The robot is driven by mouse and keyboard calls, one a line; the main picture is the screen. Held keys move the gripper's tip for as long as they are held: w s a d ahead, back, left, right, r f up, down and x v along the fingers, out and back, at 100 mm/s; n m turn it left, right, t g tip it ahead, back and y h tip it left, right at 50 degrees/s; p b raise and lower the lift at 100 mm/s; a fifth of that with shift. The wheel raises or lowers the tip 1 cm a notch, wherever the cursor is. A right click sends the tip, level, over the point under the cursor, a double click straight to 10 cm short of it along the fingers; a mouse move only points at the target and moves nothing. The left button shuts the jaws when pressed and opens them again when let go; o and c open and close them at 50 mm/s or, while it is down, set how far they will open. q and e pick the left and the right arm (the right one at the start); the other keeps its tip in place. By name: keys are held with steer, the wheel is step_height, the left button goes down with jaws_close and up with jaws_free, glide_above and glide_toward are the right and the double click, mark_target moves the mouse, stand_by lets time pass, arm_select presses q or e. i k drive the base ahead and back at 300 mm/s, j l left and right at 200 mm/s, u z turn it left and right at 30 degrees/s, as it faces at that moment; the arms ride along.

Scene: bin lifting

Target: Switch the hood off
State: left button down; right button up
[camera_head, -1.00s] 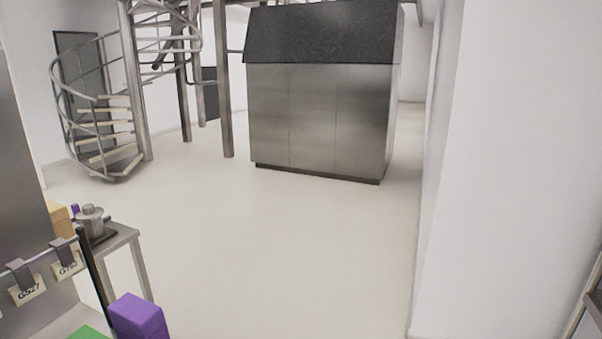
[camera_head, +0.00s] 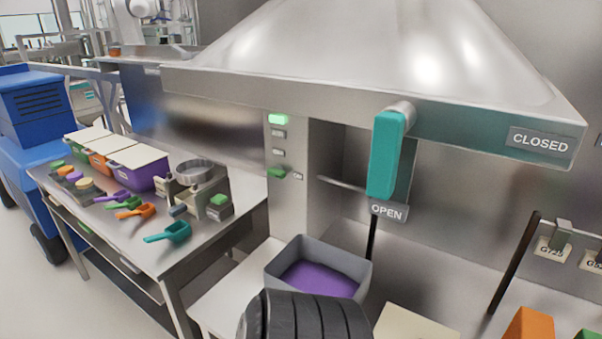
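The metal hood (camera_head: 370,50) fills the upper middle and right of the view. A teal lever (camera_head: 386,155) on its front edge hangs down toward an OPEN label (camera_head: 387,212). A CLOSED label (camera_head: 540,142) is at the right of the edge. Under the hood, a narrow control panel (camera_head: 291,215) carries a bright green lamp (camera_head: 278,119), small buttons (camera_head: 278,133), and a green switch (camera_head: 277,172) beside an ON label (camera_head: 297,176). Neither of my grippers' fingers shows.
A grey bin (camera_head: 350,266) with purple contents stands below the panel. A steel table (camera_head: 140,245) at left holds colored scoops and lidded tubs. A blue machine (camera_head: 40,110) stands far left. A black ribbed cylinder (camera_head: 305,318) blocks the bottom middle.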

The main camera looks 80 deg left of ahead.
mark_target(277, 171)
steer(key=u, duration=2.9)
